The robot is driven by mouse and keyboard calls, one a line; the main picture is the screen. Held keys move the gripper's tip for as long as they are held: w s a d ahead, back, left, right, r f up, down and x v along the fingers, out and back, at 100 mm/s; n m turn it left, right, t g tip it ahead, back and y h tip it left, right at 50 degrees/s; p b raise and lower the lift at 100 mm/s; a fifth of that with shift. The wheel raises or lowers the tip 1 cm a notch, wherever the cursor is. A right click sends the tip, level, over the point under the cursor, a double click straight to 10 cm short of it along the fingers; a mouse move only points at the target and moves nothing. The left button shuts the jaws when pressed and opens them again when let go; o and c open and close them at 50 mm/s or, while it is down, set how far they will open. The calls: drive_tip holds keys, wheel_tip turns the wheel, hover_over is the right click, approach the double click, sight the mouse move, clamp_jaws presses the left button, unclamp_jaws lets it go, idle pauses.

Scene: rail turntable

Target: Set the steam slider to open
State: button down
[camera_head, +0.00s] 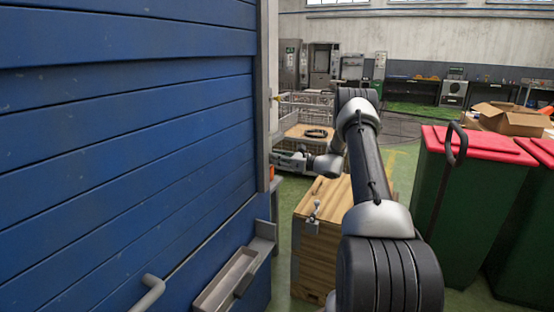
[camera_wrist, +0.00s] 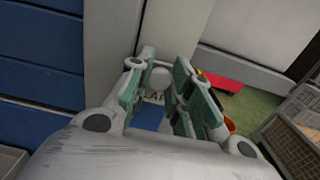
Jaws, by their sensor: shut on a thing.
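My gripper (camera_wrist: 158,90) fills the middle of the wrist view, its green-padded fingers on either side of a pale round knob (camera_wrist: 160,78). It is shut on this knob. Behind and below the knob is a plate with partly hidden dark lettering and a blue patch (camera_wrist: 150,117). I cannot read the lettering fully, nor tell whether the knob is the steam slider's. In the head view my gripper (camera_head: 275,158) reaches left to the grey post at the edge of the blue wall. The knob and any slider track are hidden there.
The blue plank wall (camera_head: 130,130) fills the left, with a grey tray (camera_head: 222,283) low on it. A wooden crate (camera_head: 310,262) stands under my arm. A wire cage cart (camera_head: 312,110) is beyond it. Green bins with red lids (camera_head: 480,143) stand at right.

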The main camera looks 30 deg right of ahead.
sight(268, 146)
wheel_tip(268, 146, up, 5)
drive_tip(key=shift+f, duration=0.1)
drive_tip(key=c, duration=1.3)
unclamp_jaws()
drive_tip(key=v, duration=1.2)
